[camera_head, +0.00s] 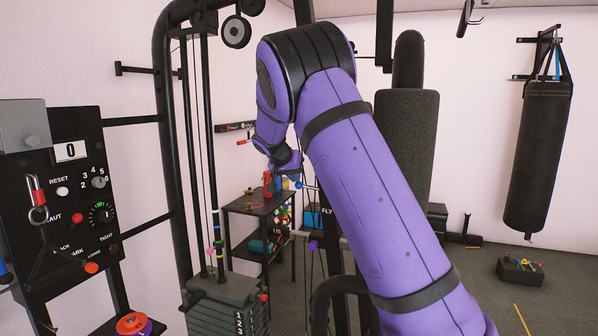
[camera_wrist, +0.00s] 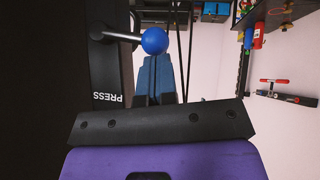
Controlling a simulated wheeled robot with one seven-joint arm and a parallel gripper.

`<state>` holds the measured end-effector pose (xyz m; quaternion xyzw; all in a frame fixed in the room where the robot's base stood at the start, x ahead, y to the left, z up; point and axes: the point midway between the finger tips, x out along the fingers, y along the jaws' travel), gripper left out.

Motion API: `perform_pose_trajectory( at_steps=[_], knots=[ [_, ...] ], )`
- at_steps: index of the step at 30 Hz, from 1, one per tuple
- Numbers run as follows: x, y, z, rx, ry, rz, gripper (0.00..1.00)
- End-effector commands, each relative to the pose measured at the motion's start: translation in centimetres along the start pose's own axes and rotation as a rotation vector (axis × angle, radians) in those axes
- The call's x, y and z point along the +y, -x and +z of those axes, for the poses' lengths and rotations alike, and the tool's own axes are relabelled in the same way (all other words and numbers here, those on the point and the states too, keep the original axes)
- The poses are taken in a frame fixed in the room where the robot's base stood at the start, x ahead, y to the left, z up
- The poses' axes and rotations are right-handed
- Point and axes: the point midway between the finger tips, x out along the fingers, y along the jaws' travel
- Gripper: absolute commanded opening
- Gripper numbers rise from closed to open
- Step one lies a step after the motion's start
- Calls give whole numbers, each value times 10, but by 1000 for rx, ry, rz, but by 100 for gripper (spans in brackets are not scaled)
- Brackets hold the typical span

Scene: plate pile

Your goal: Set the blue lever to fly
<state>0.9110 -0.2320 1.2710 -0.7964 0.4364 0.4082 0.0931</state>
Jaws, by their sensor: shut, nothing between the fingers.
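The blue lever shows in the wrist view as a round blue knob (camera_wrist: 155,40) on a silver rod, pivoted on a dark panel at the left. The upside-down word PRESS (camera_wrist: 108,98) is printed on this panel. My dark gripper part (camera_wrist: 160,122) fills the lower wrist view.
A control panel (camera_head: 75,190) with a dial, switches and buttons stands at the left. A black frame with cables and a weight stack (camera_head: 230,305) is nearby. A small shelf (camera_head: 245,208) holds coloured items behind. A punching bag (camera_head: 538,150) hangs at the right.

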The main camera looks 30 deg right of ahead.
Motion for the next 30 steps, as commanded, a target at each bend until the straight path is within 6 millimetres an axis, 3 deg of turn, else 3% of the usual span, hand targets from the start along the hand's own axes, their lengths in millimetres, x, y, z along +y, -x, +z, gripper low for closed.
perform_pose_trajectory(
  at_steps=[12,30],
  knots=[
    [-22,-25,22,0,264,299,0],
    [-27,-53,47,0,528,595,0]
  ],
)
